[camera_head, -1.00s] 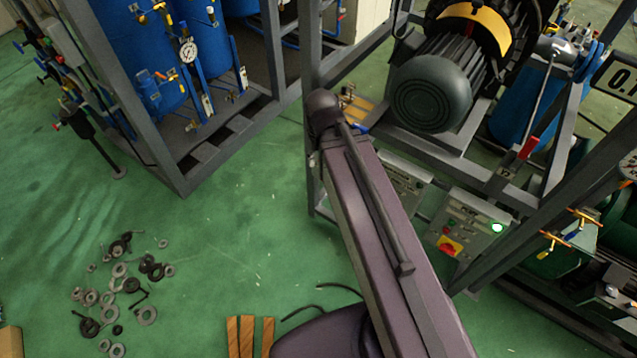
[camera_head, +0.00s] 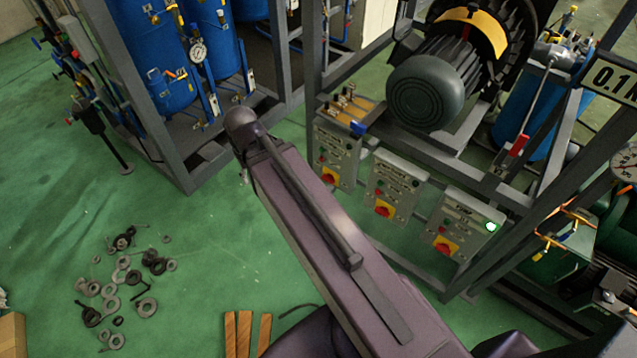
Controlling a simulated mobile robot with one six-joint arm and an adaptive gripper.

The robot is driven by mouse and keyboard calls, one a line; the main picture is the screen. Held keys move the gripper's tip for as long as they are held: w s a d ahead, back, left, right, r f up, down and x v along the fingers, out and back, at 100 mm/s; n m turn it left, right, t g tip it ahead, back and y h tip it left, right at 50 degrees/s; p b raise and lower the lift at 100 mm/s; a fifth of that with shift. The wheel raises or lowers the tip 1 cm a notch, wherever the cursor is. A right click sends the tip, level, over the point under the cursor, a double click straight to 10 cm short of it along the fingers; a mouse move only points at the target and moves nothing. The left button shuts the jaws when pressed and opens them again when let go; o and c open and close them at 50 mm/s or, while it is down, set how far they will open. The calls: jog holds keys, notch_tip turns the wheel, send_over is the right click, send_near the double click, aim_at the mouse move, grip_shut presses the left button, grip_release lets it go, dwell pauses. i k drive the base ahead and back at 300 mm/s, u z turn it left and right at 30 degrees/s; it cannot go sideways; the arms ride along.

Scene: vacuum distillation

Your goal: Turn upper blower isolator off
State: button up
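Three grey control boxes hang in a row on the dark frame, each with a red-and-yellow rotary isolator switch: a left box (camera_head: 336,152), a middle box (camera_head: 397,186) and a right box (camera_head: 465,222). Their switches are the left isolator (camera_head: 329,177), the middle isolator (camera_head: 384,208) and the right isolator (camera_head: 445,246). The right box has a lit green lamp (camera_head: 490,226). The labels are too small to read, so I cannot tell which is the upper blower isolator. My gripper is not in view; only my dark purple arm links show.
A large motor blower (camera_head: 425,90) sits on the frame above the boxes. Blue tanks (camera_head: 148,60) stand in a rack at the upper left. Loose washers (camera_head: 146,307) and wooden strips (camera_head: 246,333) lie on the green floor. The floor at left is mostly clear.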

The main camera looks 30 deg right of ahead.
aim_at(328, 178)
jog(key=u, duration=0.15)
jog(key=k, duration=1.3)
jog(key=z, duration=0.7)
jog(key=i, duration=1.05)
